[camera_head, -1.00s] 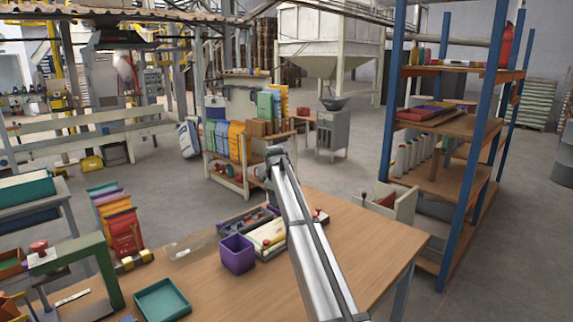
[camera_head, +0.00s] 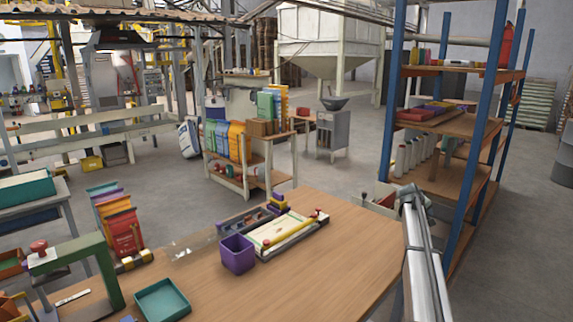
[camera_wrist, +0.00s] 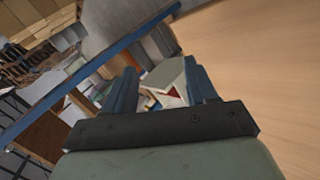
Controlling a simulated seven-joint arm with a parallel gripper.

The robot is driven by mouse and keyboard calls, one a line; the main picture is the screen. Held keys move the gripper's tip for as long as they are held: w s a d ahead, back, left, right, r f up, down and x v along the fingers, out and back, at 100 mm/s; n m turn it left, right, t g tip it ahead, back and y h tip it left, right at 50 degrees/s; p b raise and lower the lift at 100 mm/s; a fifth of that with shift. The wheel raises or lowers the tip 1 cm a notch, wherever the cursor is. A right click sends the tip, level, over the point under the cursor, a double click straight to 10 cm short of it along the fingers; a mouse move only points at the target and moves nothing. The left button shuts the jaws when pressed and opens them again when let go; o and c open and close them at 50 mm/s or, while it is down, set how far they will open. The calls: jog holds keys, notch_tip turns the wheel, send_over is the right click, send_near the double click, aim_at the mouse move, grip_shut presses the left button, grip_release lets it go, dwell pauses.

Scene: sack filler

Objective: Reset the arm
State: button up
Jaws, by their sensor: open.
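My arm (camera_head: 422,250) reaches up at the right side of the head view, over the table's right edge and in front of the blue shelf rack. My gripper (camera_wrist: 162,82) shows in the wrist view with its two blue fingers apart and nothing held between them. A pale bin with red inside shows beyond the gap, apart from the fingers. In the head view the fingers cannot be made out at the end of the arm.
The wooden table (camera_head: 330,265) is clear at its right half. A purple cup (camera_head: 237,254), a teal tray (camera_head: 162,300) and a long board (camera_head: 290,235) stand on its left and back. The blue-posted shelf rack (camera_head: 455,205) stands close beyond my arm.

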jog(key=s+d+f+m+t, duration=0.1)
jog(key=s+d+f+m, duration=0.1)
jog(key=s+d+f, duration=0.4)
jog(key=s+d+f+m, duration=0.1)
jog(key=s+d+f, duration=0.2)
jog(key=f, duration=0.6)
jog(key=s+a+f+g+y, duration=0.2)
jog(key=s+a+f, duration=0.6)
jog(key=a+f, duration=0.35)
jog(key=s+a+f+g+y, duration=0.2)
jog(key=s+a+f, duration=0.75)
jog(key=f, duration=0.35)
jog(key=s+a+f+m+g+y, duration=0.1)
jog(key=s+a+f+g, duration=0.1)
jog(key=s+a+f, duration=0.6)
jog(key=s+a+f+g+y, duration=0.1)
jog(key=s+a+f+g, duration=0.15)
jog(key=s+a, duration=0.7)
jog(key=s+a+f+g, duration=0.1)
jog(key=s+a+g, duration=0.1)
jog(key=s, duration=1.2)
jog(key=s+a+f+g+y, duration=0.1)
jog(key=s+a, duration=0.3)
jog(key=s, duration=1)
jog(key=shift+s+a+g, duration=0.25)
jog(key=shift+a+g, duration=0.1)
jog(key=shift+g, duration=0.4)
